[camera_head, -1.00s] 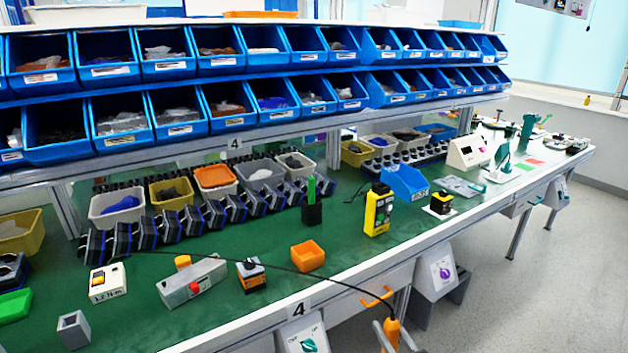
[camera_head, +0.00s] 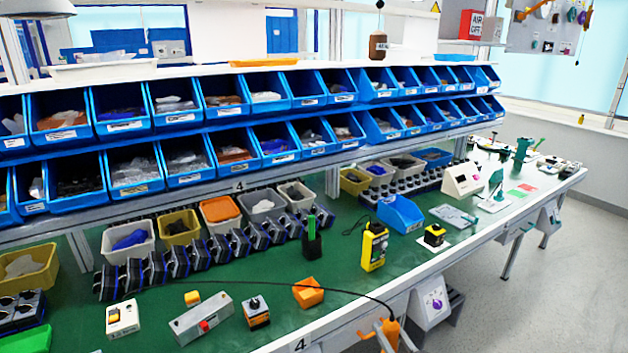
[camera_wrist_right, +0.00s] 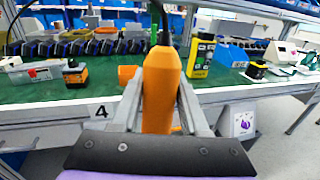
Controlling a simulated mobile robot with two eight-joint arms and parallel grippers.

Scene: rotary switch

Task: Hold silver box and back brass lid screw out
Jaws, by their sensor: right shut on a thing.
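The silver box (camera_head: 202,318) lies on the green bench top at the front left, with a red button on its front face. It also shows at the left of the right wrist view (camera_wrist_right: 36,74). I cannot make out a brass screw on its lid. My right gripper (camera_head: 391,338) is shut on an orange corded power tool (camera_wrist_right: 161,88), held upright at the bench's front edge, right of the silver box and well apart from it. The tool's lower end is hidden. My left gripper is not in view.
A yellow pendant (camera_head: 374,248) stands farther right. The tool's black cable crosses above the bench. Blue bins line the back.

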